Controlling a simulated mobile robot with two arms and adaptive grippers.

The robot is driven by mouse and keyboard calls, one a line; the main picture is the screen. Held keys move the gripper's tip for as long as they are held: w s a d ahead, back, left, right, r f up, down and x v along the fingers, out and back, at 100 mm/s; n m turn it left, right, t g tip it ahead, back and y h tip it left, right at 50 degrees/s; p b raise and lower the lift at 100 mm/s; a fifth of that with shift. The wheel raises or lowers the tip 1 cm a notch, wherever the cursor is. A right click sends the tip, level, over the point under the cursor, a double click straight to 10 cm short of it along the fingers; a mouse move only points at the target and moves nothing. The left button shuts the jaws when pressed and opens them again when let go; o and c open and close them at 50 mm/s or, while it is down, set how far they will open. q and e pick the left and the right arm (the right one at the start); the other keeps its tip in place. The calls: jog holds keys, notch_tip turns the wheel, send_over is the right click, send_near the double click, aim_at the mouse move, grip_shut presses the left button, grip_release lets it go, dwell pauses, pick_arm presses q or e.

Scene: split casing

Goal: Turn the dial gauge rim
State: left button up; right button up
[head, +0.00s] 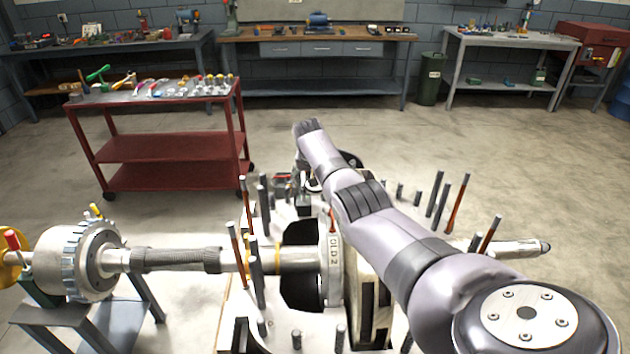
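The casing (285,335) is a pale lower half with a flat top and several upright studs, at the bottom centre of the head view. A shaft (230,260) lies across it from the left. My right arm reaches from the bottom right over the casing toward its far side. Its gripper (309,183) is small, low at the casing's far edge and partly hidden by my arm, so its fingers are unclear. A small dark and reddish item (284,180) sits just left of it. I cannot make out the dial gauge or its rim for certain. My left gripper is not in view.
Tall studs (458,203) stand around the casing, close to my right arm. A large toothed coupling (75,262) rests on a stand at the left. A red cart (165,148) with tools stands behind. Open floor (400,135) lies beyond the casing.

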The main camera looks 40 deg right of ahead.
jog(key=c, duration=1.1)
jog(key=shift+c, duration=0.2)
jog(key=shift+s+r+n+p, duration=0.1)
jog(key=shift+r+n+p, duration=0.05)
jog(key=shift+n+p, duration=0.6)
jog(key=shift+d+n+t+y+p, duration=0.15)
jog(key=shift+n+t+y+p, duration=0.45)
jog(key=shift+n, duration=0.45)
jog(key=shift+s+d+f+n+y, duration=0.1)
jog(key=shift+n+y, duration=0.05)
jog(key=shift+n, duration=0.45)
jog(key=shift+f+n+y, duration=0.1)
jog(key=shift+n+y, duration=0.05)
jog(key=shift+n, duration=0.45)
jog(key=shift+d+n+t+y+b, duration=0.1)
jog(key=shift+n+t+y+b, duration=0.35)
jog(key=shift+n+b, duration=0.55)
jog(key=shift+n, duration=0.3)
